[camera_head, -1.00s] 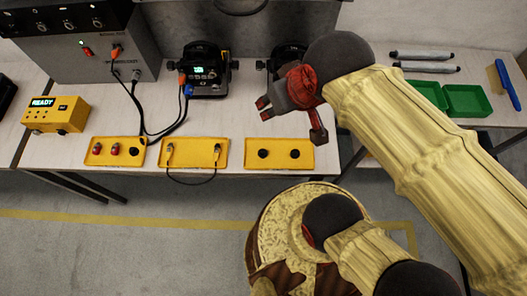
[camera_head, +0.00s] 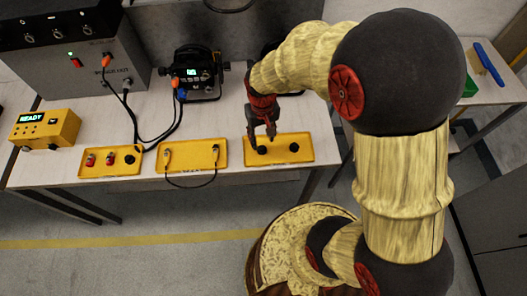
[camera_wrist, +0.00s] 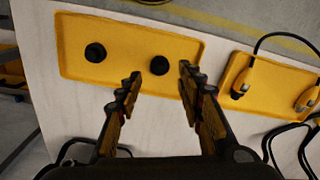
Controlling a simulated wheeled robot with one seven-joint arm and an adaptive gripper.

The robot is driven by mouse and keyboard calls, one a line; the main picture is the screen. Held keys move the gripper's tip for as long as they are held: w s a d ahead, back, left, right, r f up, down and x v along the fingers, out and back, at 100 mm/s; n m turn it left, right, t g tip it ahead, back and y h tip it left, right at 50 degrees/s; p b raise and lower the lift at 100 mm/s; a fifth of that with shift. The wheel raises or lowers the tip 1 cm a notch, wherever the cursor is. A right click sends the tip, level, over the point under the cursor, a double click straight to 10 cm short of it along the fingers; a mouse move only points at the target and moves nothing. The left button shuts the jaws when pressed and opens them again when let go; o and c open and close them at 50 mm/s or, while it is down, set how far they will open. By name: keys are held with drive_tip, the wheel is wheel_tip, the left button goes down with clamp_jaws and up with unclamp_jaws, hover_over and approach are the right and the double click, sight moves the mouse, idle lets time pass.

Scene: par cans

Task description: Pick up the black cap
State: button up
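Two round black caps lie in the right yellow tray (camera_head: 307,158). The left cap (camera_head: 262,150) and the right cap (camera_head: 294,147) show in the head view. In the wrist view, which is turned around, these are the right cap (camera_wrist: 159,66) and the left cap (camera_wrist: 95,52), in the same tray (camera_wrist: 130,30). My gripper (camera_head: 262,140) is open and points down over the tray at the head view's left cap. In the wrist view that cap appears between the fingertips (camera_wrist: 161,72). Fingertip height above it is hard to tell.
The middle yellow tray (camera_head: 200,165) holds a cable with two connectors. The left yellow tray (camera_head: 100,170) holds two red parts and a black one. A black lamp unit (camera_head: 195,70), a yellow READY box (camera_head: 45,128) and a grey console (camera_head: 75,65) stand behind with cables.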

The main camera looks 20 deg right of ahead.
sight(262, 147)
drive_tip(key=f, duration=0.2)
drive_tip(key=f+b, duration=0.1)
drive_tip(key=f, duration=0.1)
drive_tip(key=w+f+b, duration=0.1)
drive_tip(key=f, duration=0.2)
drive_tip(key=shift+d, duration=0.1)
drive_tip(key=shift+r, duration=0.1)
drive_tip(key=shift+c, duration=0.6)
drive_tip(key=c, duration=0.7)
drive_tip(key=shift+c, duration=0.2)
